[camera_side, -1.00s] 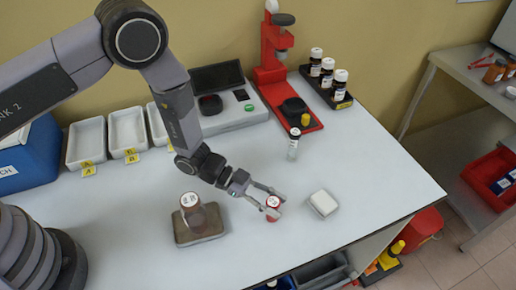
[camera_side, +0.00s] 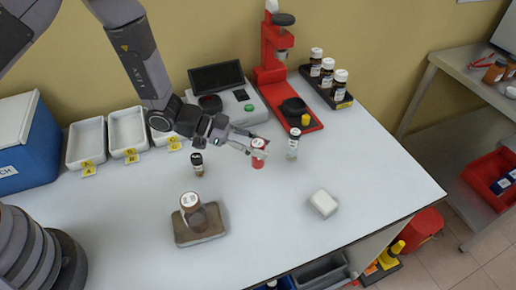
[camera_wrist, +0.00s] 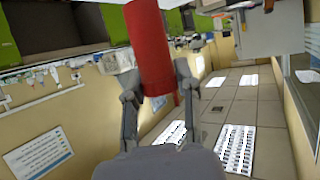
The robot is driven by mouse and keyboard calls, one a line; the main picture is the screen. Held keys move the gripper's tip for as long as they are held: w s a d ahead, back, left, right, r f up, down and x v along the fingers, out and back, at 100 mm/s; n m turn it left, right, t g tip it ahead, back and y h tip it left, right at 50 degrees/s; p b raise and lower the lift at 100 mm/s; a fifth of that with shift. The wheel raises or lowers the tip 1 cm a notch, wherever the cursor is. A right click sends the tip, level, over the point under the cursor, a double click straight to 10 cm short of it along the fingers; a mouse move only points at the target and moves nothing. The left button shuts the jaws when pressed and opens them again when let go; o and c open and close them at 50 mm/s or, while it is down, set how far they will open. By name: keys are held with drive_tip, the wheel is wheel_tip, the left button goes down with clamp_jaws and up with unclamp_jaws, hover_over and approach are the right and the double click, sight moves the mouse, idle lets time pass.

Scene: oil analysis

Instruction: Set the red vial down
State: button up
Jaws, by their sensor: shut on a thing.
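The red vial (camera_side: 258,158) with a white-topped cap is upright between the fingers of my gripper (camera_side: 256,150) in the side view. My gripper is shut on it. In the wrist view the red vial (camera_wrist: 150,45) fills the top middle, between the two fingers (camera_wrist: 157,90). I cannot tell whether its base touches the table (camera_side: 270,215) or hangs just above it.
A clear vial (camera_side: 293,145) stands close to the right. A dark-capped vial (camera_side: 197,164) stands to the left. A white block (camera_side: 323,203) lies at front right. An instrument (camera_side: 245,107) and red stand (camera_side: 312,122) are behind.

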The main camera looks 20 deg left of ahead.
drive_tip(key=w+a+n+t+y, duration=0.1)
drive_tip(key=w+a+n+t, duration=0.2)
drive_tip(key=w+a, duration=0.3)
drive_tip(key=shift+t+y, duration=0.3)
drive_tip(key=shift+y, duration=0.1)
drive_tip(key=shift+s+a+f, duration=0.1)
drive_tip(key=shift+a+f, duration=0.25)
drive_tip(key=shift+f, duration=1.15)
drive_tip(key=shift+s+a+f, duration=0.1)
drive_tip(key=shift+a+f, duration=0.25)
drive_tip(key=shift+f, duration=1.15)
drive_tip(key=shift+s+a+f, duration=0.1)
drive_tip(key=shift+a+f, duration=0.25)
drive_tip(key=shift+f, duration=1.15)
drive_tip(key=shift+f, duration=0.15)
drive_tip(key=o, duration=0.9)
drive_tip(key=shift+o, duration=0.2)
